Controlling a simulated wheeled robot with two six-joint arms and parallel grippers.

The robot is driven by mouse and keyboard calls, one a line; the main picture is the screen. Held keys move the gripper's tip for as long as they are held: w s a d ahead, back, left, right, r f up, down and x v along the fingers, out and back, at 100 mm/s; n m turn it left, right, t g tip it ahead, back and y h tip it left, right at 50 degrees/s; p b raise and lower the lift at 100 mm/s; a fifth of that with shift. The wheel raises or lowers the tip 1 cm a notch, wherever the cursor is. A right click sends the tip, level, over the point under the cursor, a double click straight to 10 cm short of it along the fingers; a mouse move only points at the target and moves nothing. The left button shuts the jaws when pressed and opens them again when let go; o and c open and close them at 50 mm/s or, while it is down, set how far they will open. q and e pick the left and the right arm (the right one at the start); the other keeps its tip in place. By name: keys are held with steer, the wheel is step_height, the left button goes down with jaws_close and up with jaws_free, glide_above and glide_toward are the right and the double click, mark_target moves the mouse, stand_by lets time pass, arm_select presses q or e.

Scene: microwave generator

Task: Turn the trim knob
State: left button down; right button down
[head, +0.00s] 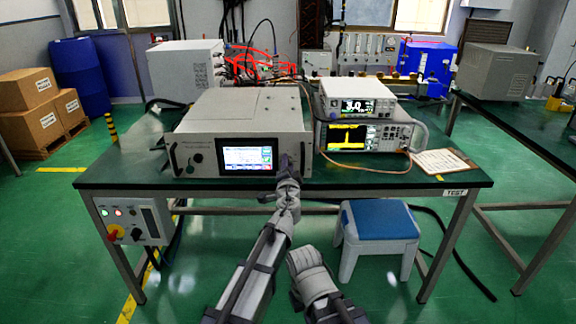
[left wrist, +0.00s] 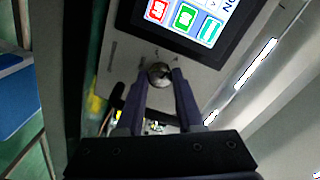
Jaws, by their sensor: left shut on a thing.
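The light grey generator (head: 242,107) stands on the green bench, with a lit touchscreen (head: 247,158) on its front. My left gripper (head: 286,163) is at the front panel, just right of the screen. In the left wrist view the round, shiny metal trim knob (left wrist: 158,73) sits between the tips of my left gripper (left wrist: 159,77). The fingers are shut on it from both sides. In the head view the knob is hidden behind the gripper. My right arm hangs low in front of the bench; its fingers do not show.
Stacked instruments (head: 357,115) stand right of the generator, with a cable on the bench and a clipboard (head: 443,161) beside them. A blue-topped stool (head: 380,222) stands under the bench's front edge. A control box (head: 133,221) with a red-yellow switch hangs at the bench's left front.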

arm_select(q)
steer(key=shift+n, duration=0.3)
steer(key=c, duration=0.5)
jaws_free()
steer(key=shift+c, duration=0.2)
steer(key=s, duration=0.8)
arm_select(e)
steer(key=shift+s+d, duration=0.7)
steer(key=shift+s, duration=0.2)
arm_select(q)
steer(key=shift+w+a, duration=0.1)
